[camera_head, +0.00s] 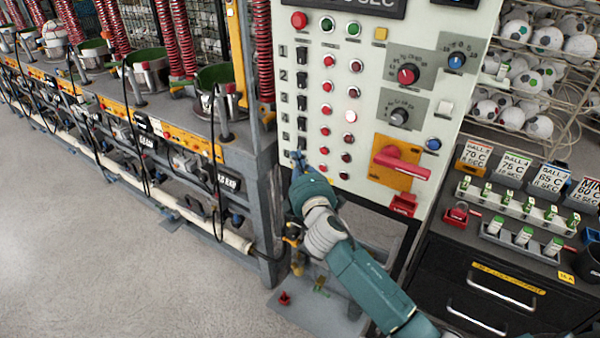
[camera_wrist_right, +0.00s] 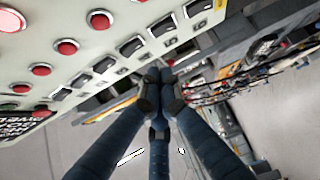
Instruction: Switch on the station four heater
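The pale control panel (camera_head: 375,100) has a left column of black rocker switches numbered 1 to 5. The station four heater switch (camera_head: 302,123) is fourth from the top, beside the label 4. Whether it is on is too small to tell. My right gripper (camera_head: 298,157) is just below the fifth switch, in front of the panel's lower left edge. In the wrist view its dark fingers come together at the tips (camera_wrist_right: 160,86), shut with nothing visible between them. A row of black rockers (camera_wrist_right: 131,46) lies just beyond the tips. I cannot tell whether they touch the panel. My left gripper is out of view.
Red lamps run beside the switches; a third-row lamp (camera_head: 350,115) looks bright. A red handle (camera_head: 400,162) juts from an orange plate at lower right. A press bench (camera_head: 190,115) with red springs stands left. A black drawer cabinet (camera_head: 490,285) is right. Floor at left is clear.

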